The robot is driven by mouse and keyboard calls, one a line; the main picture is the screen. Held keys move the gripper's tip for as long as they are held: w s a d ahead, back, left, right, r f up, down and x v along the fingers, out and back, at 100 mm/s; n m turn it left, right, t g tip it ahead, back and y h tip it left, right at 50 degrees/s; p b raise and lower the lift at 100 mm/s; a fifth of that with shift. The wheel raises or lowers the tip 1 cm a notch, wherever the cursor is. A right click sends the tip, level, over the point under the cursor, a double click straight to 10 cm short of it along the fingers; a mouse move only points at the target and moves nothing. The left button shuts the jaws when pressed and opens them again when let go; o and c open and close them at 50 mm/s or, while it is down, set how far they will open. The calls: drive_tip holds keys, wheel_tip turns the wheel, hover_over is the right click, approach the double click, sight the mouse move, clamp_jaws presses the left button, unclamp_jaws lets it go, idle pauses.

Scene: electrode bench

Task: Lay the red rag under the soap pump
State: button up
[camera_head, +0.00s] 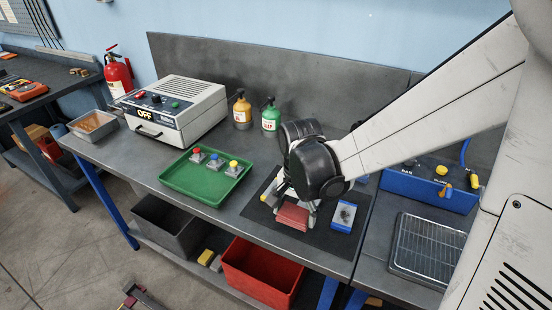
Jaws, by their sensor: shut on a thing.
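The red rag (292,216) is a folded stack at the dark mat on the right half of the bench. My gripper (296,208) is over it, shut on the rag, with my wrist hiding much of the fingers. I cannot tell whether the rag still touches the mat. The soap pump (271,117) is a green bottle with a dark pump head and a white label. It stands upright at the back of the bench, right of an orange pump bottle (242,112), and well behind the rag.
A green tray (180,181) with several coloured-button blocks lies left of my gripper. A grey device (175,108) reading OFF stands behind it. Bare bench separates the tray from the bottles.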

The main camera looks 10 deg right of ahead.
sight(297, 222)
drive_tip(key=shift+w+d+f, duration=0.5)
drive_tip(key=shift+d+f, duration=0.1)
drive_tip(key=shift+d, duration=0.05)
drive_tip(key=shift+f, duration=1.85)
drive_tip(key=shift+f, duration=0.25)
drive_tip(key=o, duration=1)
drive_tip(key=shift+r, duration=0.1)
drive_tip(key=shift+r, duration=0.1)
